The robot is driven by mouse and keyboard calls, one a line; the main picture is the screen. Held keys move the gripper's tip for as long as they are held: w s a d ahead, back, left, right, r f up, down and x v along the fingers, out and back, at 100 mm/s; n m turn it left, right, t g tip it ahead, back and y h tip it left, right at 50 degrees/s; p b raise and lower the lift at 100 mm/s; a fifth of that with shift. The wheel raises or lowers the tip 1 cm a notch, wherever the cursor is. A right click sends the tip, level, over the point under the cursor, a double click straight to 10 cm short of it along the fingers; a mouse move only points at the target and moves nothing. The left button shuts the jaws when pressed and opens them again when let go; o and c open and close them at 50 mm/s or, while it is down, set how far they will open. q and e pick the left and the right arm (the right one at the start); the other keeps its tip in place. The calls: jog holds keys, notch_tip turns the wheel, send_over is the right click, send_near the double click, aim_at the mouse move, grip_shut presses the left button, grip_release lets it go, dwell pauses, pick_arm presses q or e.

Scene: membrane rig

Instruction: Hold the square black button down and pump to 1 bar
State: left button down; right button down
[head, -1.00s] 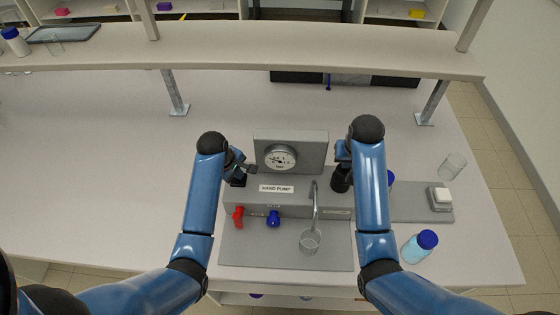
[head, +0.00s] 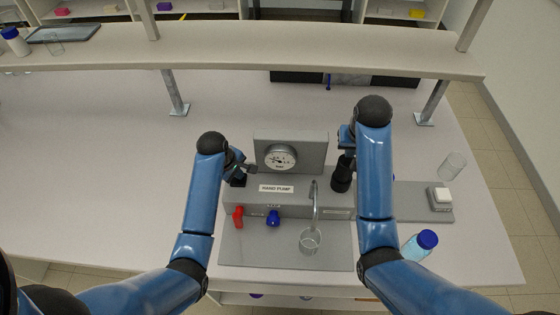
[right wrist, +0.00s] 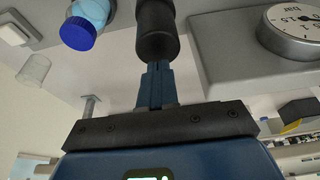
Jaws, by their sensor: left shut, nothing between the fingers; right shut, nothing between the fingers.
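The grey hand pump rig (head: 240,199) stands on the bench with a round pressure gauge (head: 280,158), whose needle is too small to read. The square black button (head: 238,181) is at its left, largely covered by my left gripper (head: 246,172). That gripper is shut and empty, at or just over the button; contact cannot be told. The black pump handle (head: 341,178) stands at the right. My right gripper (head: 346,155) is shut and empty at its top. In the right wrist view, the closed fingertips (right wrist: 156,68) meet the end of the black handle (right wrist: 157,35).
A red knob (head: 238,216) and a blue knob (head: 273,217) are on the rig's front. A beaker (head: 310,241) stands under the bent spout (head: 316,205). A blue-capped bottle (head: 425,241) and a white-topped block (head: 439,198) are at the right. A raised shelf (head: 300,53) crosses behind.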

aim_at(348, 161)
jog(key=shift+f, duration=0.15)
dwell(0.5)
jog(key=shift+f, duration=2.8)
jog(key=shift+r, duration=2.95)
jog(key=shift+f, duration=0.2)
jog(key=shift+f, duration=2.7)
jog(key=shift+r, duration=2.85)
jog(key=shift+f, duration=0.15)
